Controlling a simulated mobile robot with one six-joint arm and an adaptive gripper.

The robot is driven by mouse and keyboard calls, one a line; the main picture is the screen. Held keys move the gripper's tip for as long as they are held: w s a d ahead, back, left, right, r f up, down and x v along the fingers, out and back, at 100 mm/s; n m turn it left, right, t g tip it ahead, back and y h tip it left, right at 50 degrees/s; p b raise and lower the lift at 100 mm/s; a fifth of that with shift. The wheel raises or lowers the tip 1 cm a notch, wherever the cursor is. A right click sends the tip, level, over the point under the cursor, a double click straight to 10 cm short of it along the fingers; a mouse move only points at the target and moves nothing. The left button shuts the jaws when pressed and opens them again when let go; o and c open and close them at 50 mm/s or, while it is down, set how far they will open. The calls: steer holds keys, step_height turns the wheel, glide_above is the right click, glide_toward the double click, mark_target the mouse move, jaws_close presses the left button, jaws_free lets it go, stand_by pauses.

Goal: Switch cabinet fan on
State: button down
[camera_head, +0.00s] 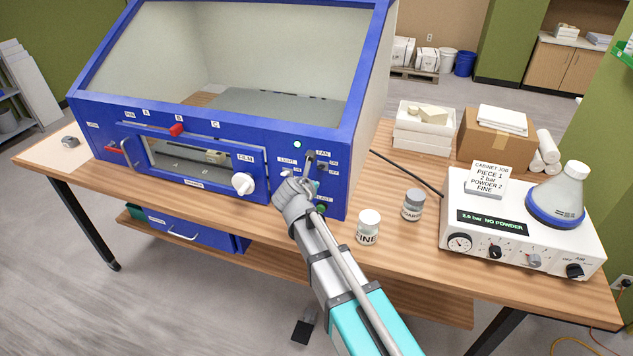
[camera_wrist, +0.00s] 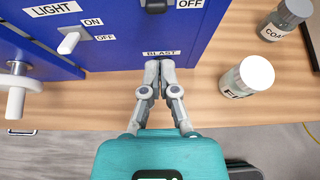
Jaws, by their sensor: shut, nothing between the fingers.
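The blue cabinet (camera_head: 200,150) stands on the wooden bench. The fan switch (camera_head: 311,157) is a dark grey toggle beside the FAN label, at the right of its front panel. Its lever appears to point up, but I cannot be sure of its setting. In the wrist view only the switch's dark lower part (camera_wrist: 155,5) shows at the top edge, next to an OFF label. My gripper (camera_wrist: 159,65) is shut and empty, in front of the panel just below the fan switch, over the BLAST label. It also shows in the head view (camera_head: 310,186).
The white light switch (camera_wrist: 69,42) is left of my gripper, and a white knob (camera_head: 243,184) is farther left. A green button (camera_head: 321,208) sits below. The FINE jar (camera_head: 368,227) and a grey-lidded jar (camera_head: 412,204) stand to the right. A pale lamp (camera_head: 297,144) is above.

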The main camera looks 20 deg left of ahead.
steer(key=s+r+p, duration=0.4)
steer(key=s, duration=0.1)
steer(key=shift+r, duration=0.4)
stand_by(0.4)
steer(key=d+f+m+g+h+b, duration=0.1)
steer(key=d+f+m+g, duration=0.25)
steer(key=d+m, duration=0.7)
steer(key=d+f+m+g+h+b, duration=0.1)
steer(key=d+f+m+g+h, duration=0.15)
steer(key=d+f+m, duration=0.7)
steer(key=s+d+m+g+y+b, duration=0.1)
steer(key=s+d+m+g+y, duration=0.1)
steer(key=s+d+m, duration=0.3)
steer(key=s+d+f+m+g+y+b, duration=0.1)
steer(key=s+d+m+g, duration=0.3)
steer(key=d+m, duration=0.6)
steer(key=s+d+b, duration=0.1)
steer(key=d, duration=0.5)
steer(key=shift+f+m+y, duration=0.3)
steer(key=shift+m+y, duration=0.05)
steer(key=shift+m, duration=0.05)
